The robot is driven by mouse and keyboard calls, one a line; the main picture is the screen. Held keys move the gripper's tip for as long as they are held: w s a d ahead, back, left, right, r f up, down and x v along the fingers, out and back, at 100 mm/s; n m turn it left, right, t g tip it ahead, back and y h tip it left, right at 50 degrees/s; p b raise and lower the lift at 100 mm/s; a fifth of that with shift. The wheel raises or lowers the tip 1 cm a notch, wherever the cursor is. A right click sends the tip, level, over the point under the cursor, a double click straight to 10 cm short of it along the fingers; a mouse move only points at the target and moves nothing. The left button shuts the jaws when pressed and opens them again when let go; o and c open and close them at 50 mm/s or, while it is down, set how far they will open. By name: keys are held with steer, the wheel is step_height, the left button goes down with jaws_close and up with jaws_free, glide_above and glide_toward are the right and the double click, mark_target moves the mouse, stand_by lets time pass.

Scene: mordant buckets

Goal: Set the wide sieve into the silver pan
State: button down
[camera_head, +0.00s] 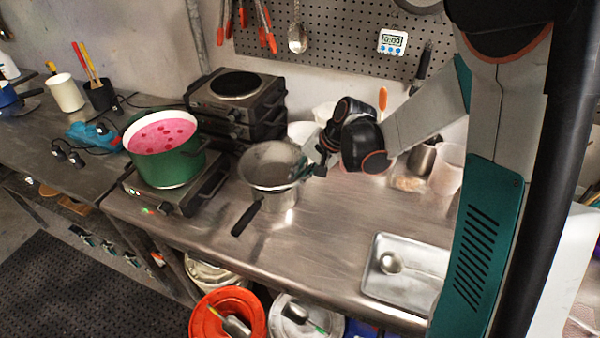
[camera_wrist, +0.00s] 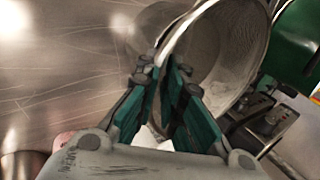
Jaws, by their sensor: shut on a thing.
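The wide sieve (camera_head: 272,164), a grey mesh bowl with a metal rim, is over the silver pan (camera_head: 284,197) in the head view. The pan stands on the steel counter with its black handle (camera_head: 246,216) pointing to the front left. The sieve hides the pan's mouth, and I cannot tell whether the two touch. My gripper (camera_head: 308,167) is at the sieve's right side. In the wrist view, my gripper (camera_wrist: 168,72) is shut on the rim of the sieve (camera_wrist: 232,45). The pan is not clearly seen there.
A green pot (camera_head: 165,160) of pink liquid stands on a hot plate to the left. Stacked hot plates (camera_head: 237,103) are behind. A steel tray (camera_head: 408,278) with a small round item lies at the front right. Bare counter (camera_head: 325,235) lies between tray and pan.

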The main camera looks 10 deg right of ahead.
steer(key=shift+f+b, duration=0.35)
stand_by(0.4)
steer(key=c, duration=1.6)
jaws_free()
steer(key=shift+c, duration=0.2)
steer(key=v, duration=1.2)
